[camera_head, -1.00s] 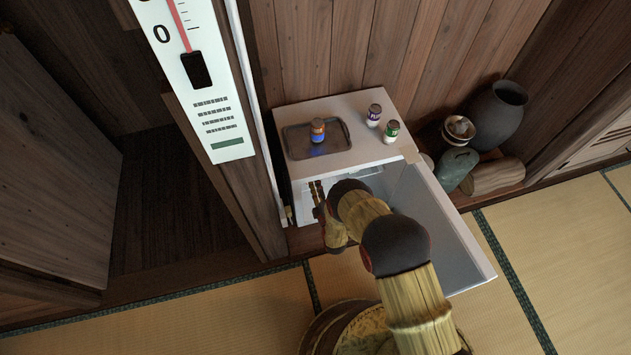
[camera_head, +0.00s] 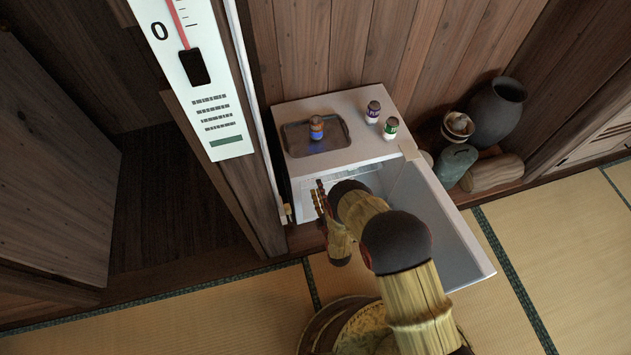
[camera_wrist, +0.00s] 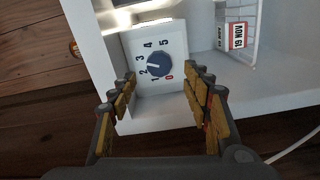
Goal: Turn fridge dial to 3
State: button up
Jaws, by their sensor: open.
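The fridge dial (camera_wrist: 157,66) is a dark blue-grey round knob on a white panel in the wrist view, with 0 in red and 1 to 5 around it. A pale mark on the knob seems to face left, near 2 and 3; the exact setting is hard to tell. The small white fridge (camera_head: 350,160) stands against the wall with its door (camera_head: 445,225) open. My gripper (camera_wrist: 160,77) is open, its padded fingers spread to either side of the dial and apart from it. In the head view, my gripper (camera_head: 319,199) is at the fridge opening; the dial is hidden there.
A tray (camera_head: 338,140) with a brown-and-blue jar (camera_head: 316,128) and two more jars (camera_head: 373,112) sit on the fridge top. A wooden post (camera_head: 245,190) stands close left of the fridge.

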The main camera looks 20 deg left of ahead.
jog(key=v, duration=0.6)
jog(key=shift+s, duration=0.15)
dwell(0.3)
